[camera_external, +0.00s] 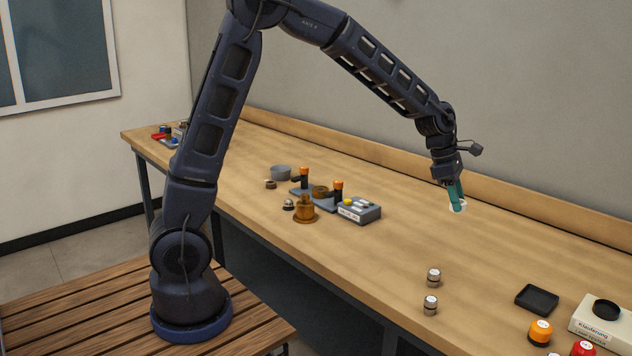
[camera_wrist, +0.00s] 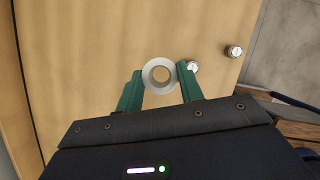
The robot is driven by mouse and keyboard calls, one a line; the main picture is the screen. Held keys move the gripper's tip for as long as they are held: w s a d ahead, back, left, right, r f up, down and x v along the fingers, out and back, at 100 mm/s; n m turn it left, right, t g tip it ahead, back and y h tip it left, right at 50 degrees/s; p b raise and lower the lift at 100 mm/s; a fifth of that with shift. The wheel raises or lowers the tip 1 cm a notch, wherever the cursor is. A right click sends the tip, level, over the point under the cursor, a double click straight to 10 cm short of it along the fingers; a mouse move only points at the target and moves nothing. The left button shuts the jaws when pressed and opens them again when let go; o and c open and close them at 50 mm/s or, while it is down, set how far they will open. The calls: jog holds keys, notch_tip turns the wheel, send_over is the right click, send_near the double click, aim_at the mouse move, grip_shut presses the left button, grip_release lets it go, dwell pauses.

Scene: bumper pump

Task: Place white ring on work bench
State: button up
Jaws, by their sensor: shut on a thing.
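The white ring (camera_wrist: 159,76) is held between the green fingers of my gripper (camera_wrist: 158,88) in the wrist view, with its round hole facing the camera. In the external view the white ring (camera_external: 458,207) shows at the tips of my gripper (camera_external: 457,200), partly hidden by the fingers. My gripper is shut on it, over the right part of the work bench (camera_external: 400,250), toward the back edge. The ring is low over the wooden top; I cannot tell whether it touches.
Two small silver-capped cylinders (camera_external: 432,290) stand at the front. A black tray (camera_external: 537,299), an orange-topped item (camera_external: 540,332) and a white box (camera_external: 604,322) are at the right. A grey control box (camera_external: 359,210) and pump parts (camera_external: 305,208) stand left. Bench around my gripper is clear.

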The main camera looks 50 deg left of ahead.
jog(key=w+a+n, duration=0.1)
jog(key=w+a, duration=0.2)
jog(key=a, duration=0.6)
jog(key=w+a+n, duration=0.1)
jog(key=w+a, duration=0.2)
jog(key=a, duration=0.5)
jog(key=n+t+y, duration=0.2)
jog(key=n, duration=0.5)
send_over(275, 199)
jog(key=s, duration=0.2)
jog(key=shift+t, duration=0.3)
jog(key=f, duration=1.9)
jog(key=shift+w+a+f, duration=0.3)
jog(key=shift+f, duration=0.05)
jog(key=shift+f, duration=0.15)
jog(key=o, duration=0.9)
jog(key=shift+o, duration=0.2)
